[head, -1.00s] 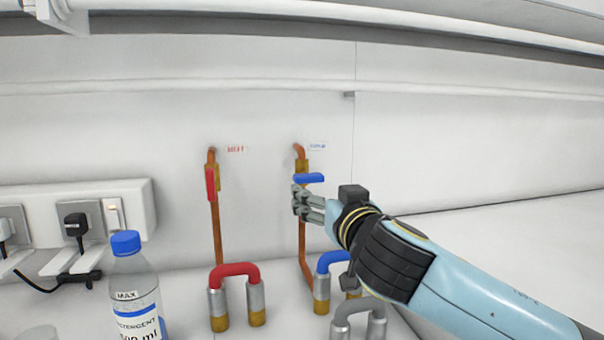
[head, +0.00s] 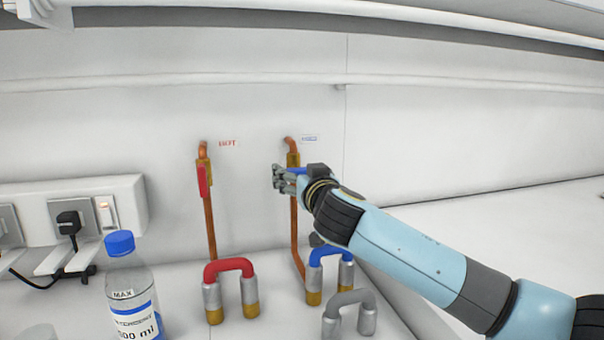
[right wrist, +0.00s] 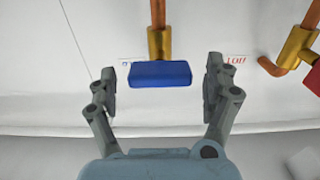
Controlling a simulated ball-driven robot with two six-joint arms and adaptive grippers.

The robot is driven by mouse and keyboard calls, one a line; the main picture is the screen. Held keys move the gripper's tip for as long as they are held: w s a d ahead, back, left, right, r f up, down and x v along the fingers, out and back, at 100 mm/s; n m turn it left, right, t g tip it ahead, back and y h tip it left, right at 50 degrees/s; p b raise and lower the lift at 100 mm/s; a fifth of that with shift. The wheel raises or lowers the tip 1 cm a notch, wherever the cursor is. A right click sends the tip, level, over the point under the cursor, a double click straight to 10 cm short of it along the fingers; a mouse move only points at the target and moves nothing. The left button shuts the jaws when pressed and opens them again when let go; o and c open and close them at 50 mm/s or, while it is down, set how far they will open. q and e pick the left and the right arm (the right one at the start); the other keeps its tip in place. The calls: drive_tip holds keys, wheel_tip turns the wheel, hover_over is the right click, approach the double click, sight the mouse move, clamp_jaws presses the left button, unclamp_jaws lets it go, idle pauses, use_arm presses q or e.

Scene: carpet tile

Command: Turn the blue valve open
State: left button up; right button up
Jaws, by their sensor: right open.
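The blue valve handle (right wrist: 160,74) sits crosswise on a brass valve body (right wrist: 159,43) in the right wrist view. In the head view the handle (head: 297,171) is mostly hidden behind my right gripper, on a copper pipe (head: 294,215). My right gripper (head: 279,178) is open at the handle. In the right wrist view its two fingers (right wrist: 160,84) stand on either side of the handle, with a gap at each side. My left gripper is not in view.
A red valve handle (head: 202,181) stands upright on the left pipe. Red (head: 229,266), blue (head: 329,253) and grey (head: 348,300) U-shaped hoses stand below. A detergent bottle (head: 132,290) and sockets (head: 70,220) are at left. The wall right of the valve is bare.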

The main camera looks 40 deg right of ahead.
drive_tip(key=shift+c, duration=0.4)
drive_tip(key=c, duration=1.1)
drive_tip(key=shift+n, duration=0.3)
drive_tip(key=n, duration=0.3)
drive_tip(key=shift+n, duration=0.4)
drive_tip(key=n+p, duration=0.1)
drive_tip(key=n, duration=0.3)
drive_tip(key=n+p, duration=0.1)
drive_tip(key=n, duration=0.4)
drive_tip(key=shift+n+p, duration=0.35)
drive_tip(key=shift+n, duration=0.05)
drive_tip(key=shift+f+n+p, duration=0.15)
drive_tip(key=shift+n+p, duration=0.5)
drive_tip(key=shift+n, duration=1.25)
